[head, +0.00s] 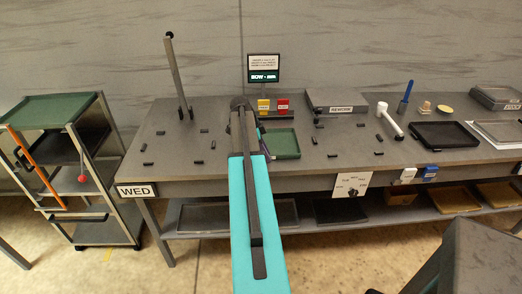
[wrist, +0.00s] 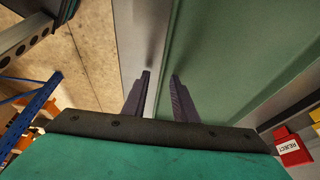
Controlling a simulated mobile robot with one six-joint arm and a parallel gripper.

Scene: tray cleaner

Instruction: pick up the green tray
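A green tray (head: 284,143) lies on the grey table, just right of my teal arm in the head view. In the wrist view a large green surface (wrist: 225,60), seemingly this tray, fills the upper right. My gripper (wrist: 161,77) is open, its two dark fingers apart. The left finger is over a grey metal strip and the right one over the green, with the green's edge running between them. I cannot tell whether either finger touches it. In the head view my arm mostly hides the gripper. Another green tray (head: 50,110) tops the rack at left.
Yellow (head: 263,106) and red (head: 283,105) blocks stand behind the table tray. The red REJECT block also shows in the wrist view (wrist: 292,147). Several small black pegs dot the table. A metal post (head: 178,75) stands at left; a black tray (head: 443,134) lies at right.

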